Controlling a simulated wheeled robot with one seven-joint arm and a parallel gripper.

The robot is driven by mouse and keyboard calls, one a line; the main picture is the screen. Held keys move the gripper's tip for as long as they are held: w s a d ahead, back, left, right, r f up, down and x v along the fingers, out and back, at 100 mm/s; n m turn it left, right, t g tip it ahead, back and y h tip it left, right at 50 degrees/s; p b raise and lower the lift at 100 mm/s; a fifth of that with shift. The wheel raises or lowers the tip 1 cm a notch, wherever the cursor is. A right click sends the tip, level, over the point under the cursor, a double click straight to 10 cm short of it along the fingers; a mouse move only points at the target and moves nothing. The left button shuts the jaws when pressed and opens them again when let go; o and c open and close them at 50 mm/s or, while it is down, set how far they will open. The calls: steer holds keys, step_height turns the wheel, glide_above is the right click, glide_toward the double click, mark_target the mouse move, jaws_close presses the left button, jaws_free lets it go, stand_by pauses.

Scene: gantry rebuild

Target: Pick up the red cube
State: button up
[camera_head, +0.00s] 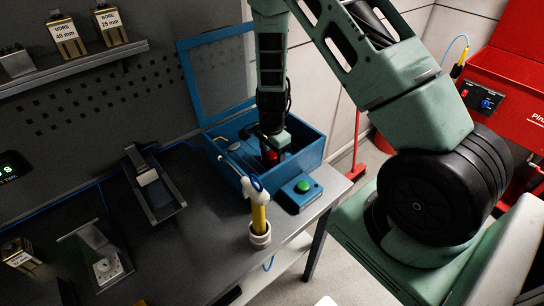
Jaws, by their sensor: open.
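The red cube (271,156) shows as a small red patch inside an open blue box (217,161) on the dark workbench. My gripper (273,152) points down into the box, with the red patch at its fingertips. It is open. The gripper body hides part of the cube, and I cannot tell whether the fingers touch it. The box's framed lid (190,82) stands raised at the back left.
A blue block with a green button (303,186) sits at the box's front right. A yellow-handled tool stands in a white cup (260,236) in front. A metal tray (155,190) lies left. A shelf (75,67) with labelled bore blocks is above.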

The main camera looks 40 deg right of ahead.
steer(key=shift+f, duration=0.2)
steer(key=c, duration=1.2)
steer(key=shift+c, duration=0.6)
steer(key=shift+r, duration=0.15)
